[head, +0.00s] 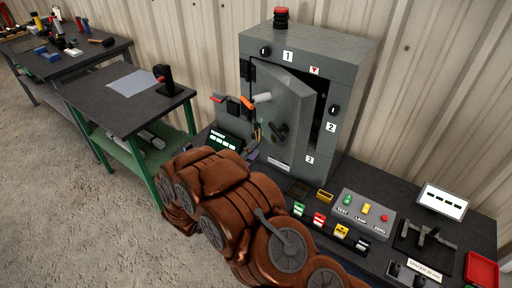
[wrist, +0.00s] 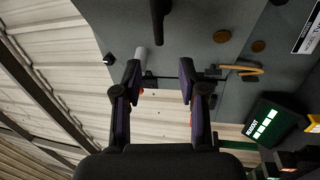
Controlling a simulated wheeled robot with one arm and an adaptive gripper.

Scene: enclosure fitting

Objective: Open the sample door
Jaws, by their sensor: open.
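The grey cabinet (head: 345,65) stands on the bench. Its grey door (head: 295,100) stands ajar, with a dark gap along its right edge. A dark handle (head: 280,131) and a pale grey cylinder (head: 262,97) show on or near the door face. My gripper is mostly hidden behind my brown arm in the head view. In the wrist view my gripper (wrist: 158,88) is open, its two dark, purple-sided fingers apart. A grey surface (wrist: 205,35) lies beyond them, with a black bar (wrist: 160,18) and a grey cylinder (wrist: 141,58). I cannot tell whether the fingers touch anything.
A lit screen (head: 224,140) stands left of the cabinet; it also shows in the wrist view (wrist: 268,124). A button box (head: 361,215), small coloured blocks and a red tray (head: 481,270) occupy the bench to the right. A green-legged table (head: 115,105) stands left. Corrugated wall lies behind.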

